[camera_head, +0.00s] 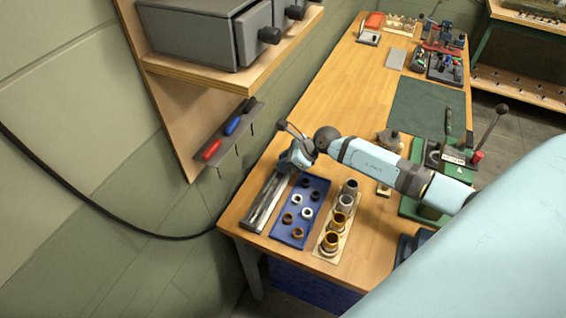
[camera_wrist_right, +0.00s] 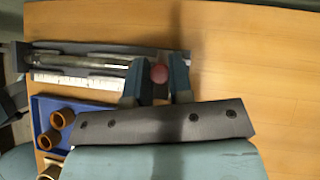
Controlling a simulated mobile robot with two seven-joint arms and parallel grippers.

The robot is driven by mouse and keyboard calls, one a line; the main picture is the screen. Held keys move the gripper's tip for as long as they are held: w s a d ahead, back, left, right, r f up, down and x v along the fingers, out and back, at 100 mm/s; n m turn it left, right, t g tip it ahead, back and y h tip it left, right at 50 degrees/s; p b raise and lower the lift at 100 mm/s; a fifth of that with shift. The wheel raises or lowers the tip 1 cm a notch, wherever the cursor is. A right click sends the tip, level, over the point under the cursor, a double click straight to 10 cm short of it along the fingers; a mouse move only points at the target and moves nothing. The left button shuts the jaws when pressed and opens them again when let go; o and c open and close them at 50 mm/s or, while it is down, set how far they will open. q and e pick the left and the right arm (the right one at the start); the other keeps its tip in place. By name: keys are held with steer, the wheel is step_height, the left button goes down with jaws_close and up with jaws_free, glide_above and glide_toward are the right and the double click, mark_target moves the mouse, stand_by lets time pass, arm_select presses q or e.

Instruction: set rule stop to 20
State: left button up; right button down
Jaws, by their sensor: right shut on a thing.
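The rule (camera_head: 266,204) is a long grey metal fixture on the front left of the wooden bench. In the right wrist view it shows with a pale marked scale (camera_wrist_right: 80,80) and a shiny rod (camera_wrist_right: 85,60) above it. A round pinkish-red knob (camera_wrist_right: 159,73), which looks like the rule stop, sits at its right end. My right gripper (camera_wrist_right: 157,85) has a finger on each side of this knob and is shut on it. In the head view my right gripper (camera_head: 288,166) covers the rule's far end. The stop's reading is too small to tell. My left gripper is not in view.
A blue tray (camera_head: 313,183) with several rings lies right beside the rule, and a wooden holder (camera_head: 327,251) with several cylinders beyond it. A green press (camera_head: 455,165) stands at the right. A shelf (camera_head: 265,66) with grey boxes hangs on the left.

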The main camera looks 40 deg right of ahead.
steer(key=c, duration=1)
jaws_free()
step_height(320, 180, up, 9)
steer(key=p, duration=0.6)
steer(key=shift+f+p, duration=0.1)
steer(key=shift+p, duration=0.3)
step_height(320, 180, up, 11)
steer(key=shift+r, duration=0.1)
